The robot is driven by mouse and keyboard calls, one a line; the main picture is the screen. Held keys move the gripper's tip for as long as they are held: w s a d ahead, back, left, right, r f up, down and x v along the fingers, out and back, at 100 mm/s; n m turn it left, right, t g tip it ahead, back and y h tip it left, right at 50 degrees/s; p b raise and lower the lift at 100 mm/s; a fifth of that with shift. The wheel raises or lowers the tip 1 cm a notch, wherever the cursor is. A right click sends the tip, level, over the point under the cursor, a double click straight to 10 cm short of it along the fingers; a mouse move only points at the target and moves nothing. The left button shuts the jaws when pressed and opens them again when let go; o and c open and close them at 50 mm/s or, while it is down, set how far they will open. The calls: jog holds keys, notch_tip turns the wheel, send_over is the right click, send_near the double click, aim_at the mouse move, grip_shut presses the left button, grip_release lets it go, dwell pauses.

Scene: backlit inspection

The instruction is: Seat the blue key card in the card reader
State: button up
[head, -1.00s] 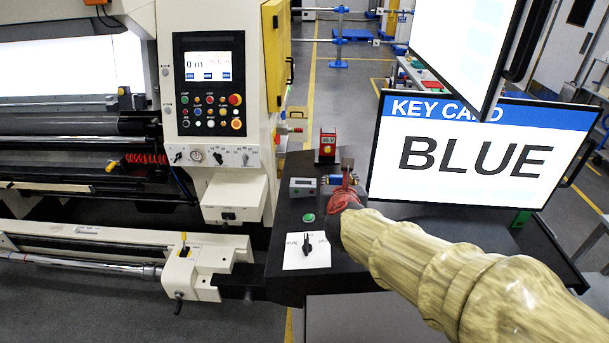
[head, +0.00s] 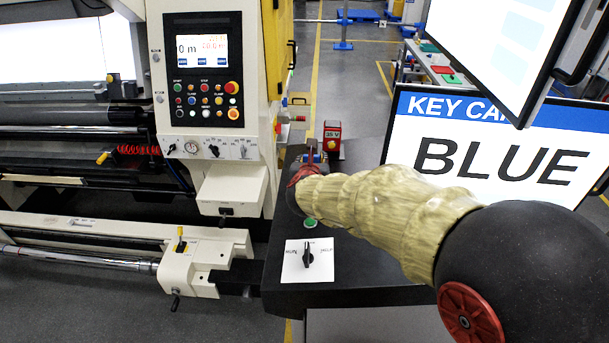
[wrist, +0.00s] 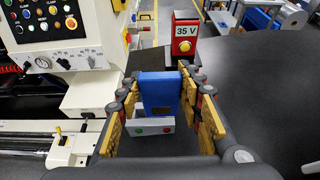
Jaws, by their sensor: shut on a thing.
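The blue key card (wrist: 158,94) stands upright between the yellow-padded fingers of my gripper (wrist: 162,82) in the wrist view. My gripper is shut on it. A pale grey box with a green and a red light, seemingly the card reader (wrist: 152,127), sits directly at the card's lower edge. I cannot tell whether the card is in its slot or just above or behind it. In the head view my gripper (head: 308,163) is over the dark table's far left part, and my arm hides the reader and most of the card.
A red 35 V box (head: 332,136) stands just beyond my gripper; it also shows in the wrist view (wrist: 185,36). A green button (head: 310,223) and a dial plate (head: 307,261) are nearer on the table. A screen (head: 485,150) reads KEY CARD BLUE. The white machine (head: 206,165) borders the left.

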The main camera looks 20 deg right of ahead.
jog(key=shift+w+a+f+b, duration=0.2)
jog(key=shift+w+f, duration=0.25)
jog(key=shift+f, duration=0.65)
jog(key=shift+w+a+f+b, duration=0.2)
jog(key=shift+w+f, duration=0.25)
jog(key=shift+f, duration=0.7)
jog(key=shift+w+a+f+b, duration=0.1)
jog(key=shift+w+a+f, duration=0.3)
jog(key=shift+f, duration=0.7)
jog(key=shift+d+f, duration=0.15)
jog(key=shift+f, duration=0.05)
jog(key=o, duration=1)
jog(key=shift+r, duration=0.1)
jog(key=shift+c, duration=0.2)
